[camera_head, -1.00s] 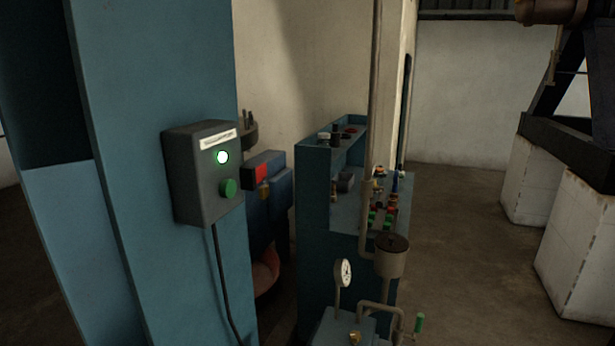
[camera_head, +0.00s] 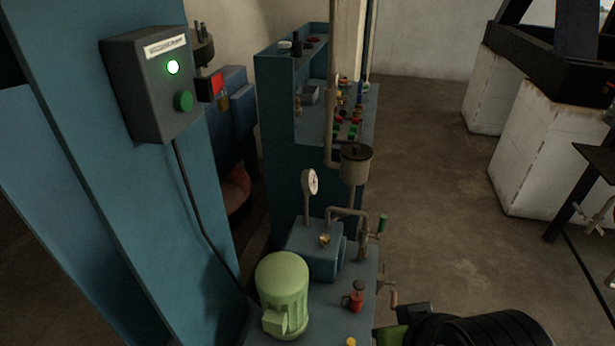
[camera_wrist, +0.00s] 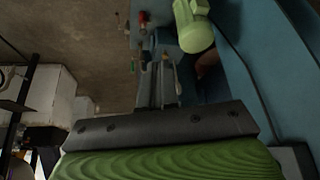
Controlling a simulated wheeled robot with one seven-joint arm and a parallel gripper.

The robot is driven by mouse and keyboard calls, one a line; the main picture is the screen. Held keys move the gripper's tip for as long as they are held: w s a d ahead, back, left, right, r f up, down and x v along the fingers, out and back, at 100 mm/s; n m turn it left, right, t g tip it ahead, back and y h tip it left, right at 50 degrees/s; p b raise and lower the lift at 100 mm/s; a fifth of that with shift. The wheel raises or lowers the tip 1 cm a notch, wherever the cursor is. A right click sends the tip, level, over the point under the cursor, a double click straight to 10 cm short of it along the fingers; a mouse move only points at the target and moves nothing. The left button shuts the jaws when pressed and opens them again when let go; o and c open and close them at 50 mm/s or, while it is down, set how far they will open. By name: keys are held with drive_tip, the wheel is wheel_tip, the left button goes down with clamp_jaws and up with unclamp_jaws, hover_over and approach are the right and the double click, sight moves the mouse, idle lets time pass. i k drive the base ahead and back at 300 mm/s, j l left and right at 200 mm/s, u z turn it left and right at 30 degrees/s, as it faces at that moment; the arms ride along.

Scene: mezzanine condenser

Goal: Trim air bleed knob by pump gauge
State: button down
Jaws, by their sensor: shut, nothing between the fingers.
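The pump gauge (camera_head: 311,182) is a white round dial on a thin stem above a blue pump block (camera_head: 312,252). In the head view I cannot make out the fingertips.
A pale green motor (camera_head: 283,293) stands left of a red-handled fitting (camera_head: 356,296). A grey pot (camera_head: 355,163) and pipes rise behind the pump. A blue column with a grey button box (camera_head: 152,85) is at left. Open floor (camera_head: 430,180) lies right.

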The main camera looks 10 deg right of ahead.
sight(324, 240)
drive_tip(key=l+u, duration=0.25)
drive_tip(key=l, duration=0.25)
drive_tip(key=l+u, duration=0.3)
drive_tip(key=l, duration=0.15)
drive_tip(key=k+l+u, duration=0.25)
drive_tip(key=l, duration=0.2)
drive_tip(key=i+l+u, duration=0.4)
drive_tip(key=l, duration=0.15)
drive_tip(key=l+u, duration=0.15)
drive_tip(key=l, duration=0.15)
drive_tip(key=i+l+u, duration=0.2)
drive_tip(key=l, duration=0.15)
